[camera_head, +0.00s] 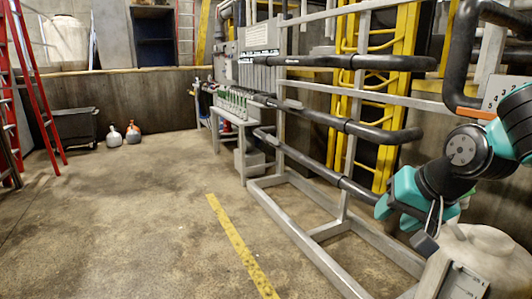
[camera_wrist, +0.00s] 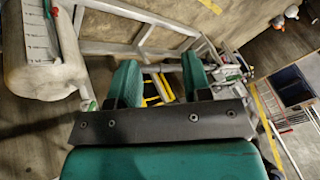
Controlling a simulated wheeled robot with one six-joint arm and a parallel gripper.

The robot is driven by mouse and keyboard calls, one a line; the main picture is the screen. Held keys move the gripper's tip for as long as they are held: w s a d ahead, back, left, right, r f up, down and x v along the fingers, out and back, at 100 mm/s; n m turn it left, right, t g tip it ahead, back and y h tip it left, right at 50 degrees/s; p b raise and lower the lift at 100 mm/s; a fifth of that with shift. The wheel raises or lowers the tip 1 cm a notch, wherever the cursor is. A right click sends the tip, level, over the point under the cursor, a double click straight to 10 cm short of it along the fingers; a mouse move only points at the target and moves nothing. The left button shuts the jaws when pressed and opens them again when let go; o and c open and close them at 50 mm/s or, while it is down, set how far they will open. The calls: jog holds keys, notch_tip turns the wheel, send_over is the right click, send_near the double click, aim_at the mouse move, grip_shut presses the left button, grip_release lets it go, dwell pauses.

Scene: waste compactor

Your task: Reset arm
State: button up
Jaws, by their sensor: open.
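My gripper (camera_wrist: 162,70) shows in the wrist view as two teal fingers standing well apart. It is open, with nothing between the fingers. In the head view my teal and black arm reaches in from the right edge, bent, with its end low near the metal pipe frame (camera_head: 343,180). The arm's end overlaps the end of the frame's lowest dark pipe in the picture; I cannot tell whether they touch.
A pale tank (camera_head: 485,250) sits below my arm. Yellow ladders (camera_head: 400,60) stand behind the frame. A red ladder (camera_head: 32,80), a dark bin (camera_head: 75,125) and two small bottles (camera_head: 133,133) are at the left. The concrete floor left of the yellow line (camera_head: 235,240) is clear.

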jog(key=s+a+r+n+g+y, duration=0.1)
jog(key=s+a+n+g, duration=0.2)
jog(key=s+a+n, duration=0.5)
jog(key=s+a+r+n+g+y, duration=0.1)
jog(key=s+a+n+g, duration=0.2)
jog(key=s, duration=0.8)
notch_tip(320, 180, up, 11)
jog(key=p, duration=1.2)
jog(key=shift+w+d+r+p, duration=0.15)
jog(key=shift+w+r+p, duration=0.1)
jog(key=shift+p, duration=0.1)
jog(key=shift+f, duration=0.1)
